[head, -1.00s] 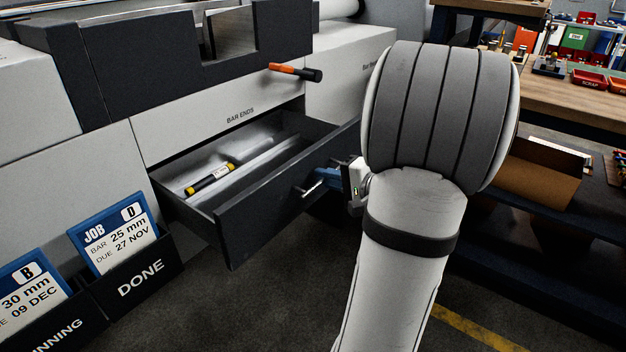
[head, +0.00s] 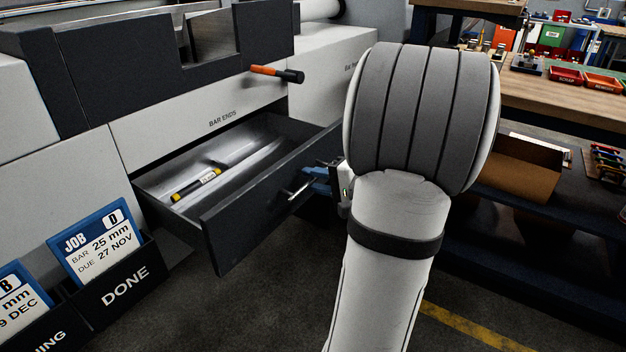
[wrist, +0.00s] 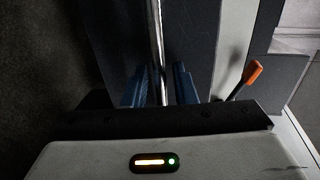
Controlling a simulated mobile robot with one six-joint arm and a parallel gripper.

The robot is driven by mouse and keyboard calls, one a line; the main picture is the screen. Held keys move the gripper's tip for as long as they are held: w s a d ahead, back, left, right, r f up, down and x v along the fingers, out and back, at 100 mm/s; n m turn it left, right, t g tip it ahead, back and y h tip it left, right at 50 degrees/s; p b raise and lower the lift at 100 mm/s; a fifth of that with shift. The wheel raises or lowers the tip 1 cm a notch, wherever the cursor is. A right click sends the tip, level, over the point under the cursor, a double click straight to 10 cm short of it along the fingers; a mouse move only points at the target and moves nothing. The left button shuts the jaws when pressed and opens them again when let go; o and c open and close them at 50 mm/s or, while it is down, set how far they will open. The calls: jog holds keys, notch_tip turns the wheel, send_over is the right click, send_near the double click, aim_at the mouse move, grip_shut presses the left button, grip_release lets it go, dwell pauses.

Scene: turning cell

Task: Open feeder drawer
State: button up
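The feeder drawer (head: 262,215), dark-fronted and below the "BAR ENDS" label, stands pulled out with its inside showing in the head view. A yellow and black cylinder (head: 195,184) lies in it. Its metal bar handle (head: 300,190) is on the drawer front, and the handle also crosses the wrist view (wrist: 157,45). My gripper (wrist: 160,80) has its two blue fingers on either side of the bar, with gaps apparent beside it, so it looks open around the handle. In the head view my gripper (head: 318,182) is partly hidden by my arm.
An orange-tipped lever (head: 276,73) juts out above the drawer. Card holders (head: 125,287) stand at the lower left. A workbench (head: 560,100) with red bins and a shelf with a cardboard box (head: 520,170) are on the right. The floor before the drawer is clear.

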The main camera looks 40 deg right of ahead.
jog(key=v, duration=0.7)
jog(key=shift+s+p, duration=0.2)
jog(key=shift+p, duration=0.25)
jog(key=shift+s, duration=0.1)
